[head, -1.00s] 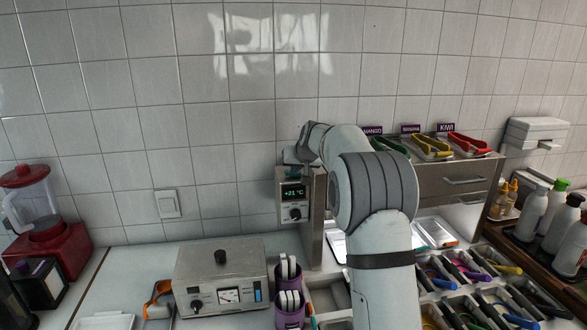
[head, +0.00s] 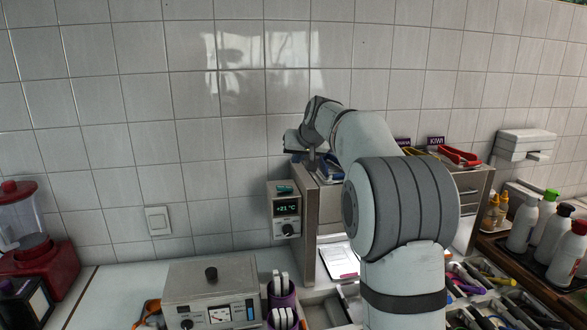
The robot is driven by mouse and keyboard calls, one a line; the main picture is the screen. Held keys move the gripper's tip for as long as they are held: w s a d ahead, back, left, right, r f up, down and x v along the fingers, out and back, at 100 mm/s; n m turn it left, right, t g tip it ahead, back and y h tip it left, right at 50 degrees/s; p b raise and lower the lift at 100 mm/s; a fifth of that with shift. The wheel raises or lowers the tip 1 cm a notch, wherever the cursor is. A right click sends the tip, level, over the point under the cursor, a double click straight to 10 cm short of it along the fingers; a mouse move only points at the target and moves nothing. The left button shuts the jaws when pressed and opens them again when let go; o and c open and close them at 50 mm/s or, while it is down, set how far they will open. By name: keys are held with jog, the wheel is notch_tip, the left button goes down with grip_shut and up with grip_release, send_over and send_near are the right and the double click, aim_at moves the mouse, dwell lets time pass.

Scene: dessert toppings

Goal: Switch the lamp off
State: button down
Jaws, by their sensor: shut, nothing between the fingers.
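A white wall switch (head: 157,221) is on the tiles left of the cabinet, with nothing touching it. No lamp body is clearly visible; a bright patch of light lies on the counter under the cabinet (head: 330,205). My gripper (head: 292,145) is above the cabinet's left end, small and partly hidden by my wrist. It is shut and empty, well to the right of and higher than the switch.
A control box with a +21 °C display (head: 287,208) is on the cabinet's left side, below my gripper. A metal appliance (head: 211,283) and a purple cup (head: 281,295) stand in front. A red blender (head: 35,262) is at left. Open wall lies around the switch.

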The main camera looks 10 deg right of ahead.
jog(key=shift+s+r, duration=0.2)
jog(key=shift+s, duration=0.05)
jog(key=shift+a, duration=0.1)
jog(key=shift+w+a+r+b, duration=0.15)
jog(key=shift+a+b, duration=0.4)
jog(key=shift+b, duration=0.55)
